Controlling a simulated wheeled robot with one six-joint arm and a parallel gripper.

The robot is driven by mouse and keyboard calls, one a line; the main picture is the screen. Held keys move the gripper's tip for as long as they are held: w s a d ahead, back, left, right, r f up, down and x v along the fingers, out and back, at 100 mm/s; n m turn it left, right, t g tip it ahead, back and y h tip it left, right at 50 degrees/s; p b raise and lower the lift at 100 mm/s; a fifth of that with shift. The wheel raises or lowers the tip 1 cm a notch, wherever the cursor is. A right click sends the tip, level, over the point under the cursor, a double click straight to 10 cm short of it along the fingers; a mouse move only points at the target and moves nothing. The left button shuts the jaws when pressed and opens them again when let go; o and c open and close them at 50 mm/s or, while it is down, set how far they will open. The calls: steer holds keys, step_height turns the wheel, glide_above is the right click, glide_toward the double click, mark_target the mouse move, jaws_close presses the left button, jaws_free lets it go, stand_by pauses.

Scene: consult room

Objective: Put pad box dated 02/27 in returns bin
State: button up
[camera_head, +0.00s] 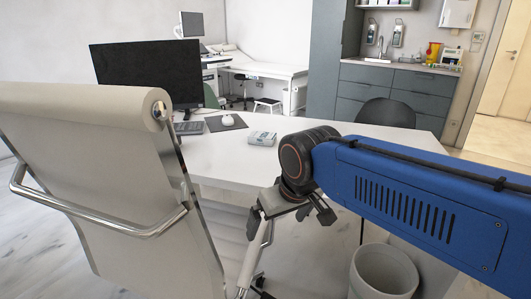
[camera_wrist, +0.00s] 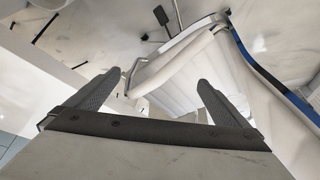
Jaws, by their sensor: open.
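The box is not visible in the wrist view.
A cream chair (camera_head: 95,180) with chrome arms stands close on the left; the wrist view shows a chair (camera_wrist: 185,70) beyond the fingers. The desk (camera_head: 225,165) also holds a monitor (camera_head: 150,75), a keyboard (camera_head: 188,128) and a mouse (camera_head: 227,120). A dark chair (camera_head: 386,112) is behind it.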

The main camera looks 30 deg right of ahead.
steer(key=w+d+r+m+h, duration=0.15)
steer(key=w+d+r, duration=0.35)
steer(key=w, duration=0.6)
steer(key=w+d+r+m+g, duration=0.1)
steer(key=w+d+r+m, duration=0.2)
steer(key=w+r, duration=0.5)
steer(key=w+d+r+m+h, duration=0.1)
steer(key=w+d+r+m, duration=0.2)
steer(key=w, duration=1)
steer(key=m, duration=0.2)
glide_above(262, 134)
steer(key=s+a, duration=0.2)
steer(key=s, duration=0.1)
steer(key=shift+n+g+h, duration=0.25)
steer(key=shift+g, duration=0.05)
steer(key=f, duration=0.9)
steer(key=shift+w+a+f, duration=0.2)
steer(key=shift+x, duration=2.65)
steer(key=shift+w+d+r, duration=0.1)
steer(key=shift+w+d, duration=0.05)
steer(key=shift+d, duration=0.05)
steer(key=c, duration=1)
steer(key=shift+r, duration=0.1)
